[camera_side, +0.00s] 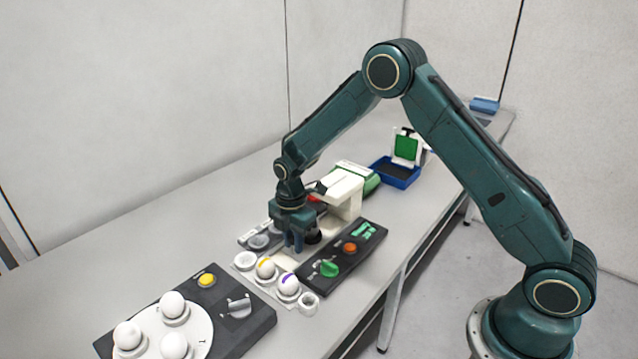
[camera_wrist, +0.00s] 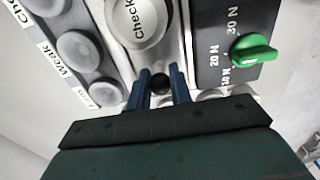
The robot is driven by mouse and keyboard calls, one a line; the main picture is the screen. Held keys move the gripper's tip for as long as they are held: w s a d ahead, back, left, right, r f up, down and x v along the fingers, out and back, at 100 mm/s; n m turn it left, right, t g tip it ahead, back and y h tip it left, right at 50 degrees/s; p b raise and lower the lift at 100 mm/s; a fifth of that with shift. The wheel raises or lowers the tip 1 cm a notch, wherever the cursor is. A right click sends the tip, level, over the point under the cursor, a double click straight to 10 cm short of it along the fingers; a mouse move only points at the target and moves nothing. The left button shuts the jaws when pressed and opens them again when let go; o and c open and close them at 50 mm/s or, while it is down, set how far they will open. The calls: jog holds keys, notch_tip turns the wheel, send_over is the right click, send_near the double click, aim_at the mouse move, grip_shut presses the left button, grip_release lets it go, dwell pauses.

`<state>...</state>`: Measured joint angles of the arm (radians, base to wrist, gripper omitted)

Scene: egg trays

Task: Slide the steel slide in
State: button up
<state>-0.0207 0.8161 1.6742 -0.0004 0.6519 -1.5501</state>
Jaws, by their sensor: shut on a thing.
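The steel slide (camera_wrist: 172,58) shows in the wrist view as a pale metal plate with a round cup marked "check" (camera_wrist: 140,18) on it. A black knob (camera_wrist: 160,83) sits at its near end. My gripper (camera_wrist: 161,88) is shut on this black knob, with one blue finger on either side. In the side view my gripper (camera_side: 294,246) points down at the front of the white press (camera_side: 345,185). The fingers and arm hide most of the slide there, so how far it is in cannot be told.
A black panel (camera_side: 318,284) with a green dial (camera_side: 328,268) and an orange button (camera_side: 350,247) lies to the right. Marked eggs (camera_side: 289,284) stand in cups in front. A dark unit with white eggs (camera_side: 173,304) is at lower left. A blue tray (camera_side: 393,178) is behind.

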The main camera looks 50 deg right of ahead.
jog(key=shift+d, duration=3.45)
jog(key=o, duration=0.8)
jog(key=shift+r, duration=0.15)
jog(key=shift+r, duration=2.9)
jog(key=shift+r, duration=0.1)
jog(key=shift+r, duration=3.95)
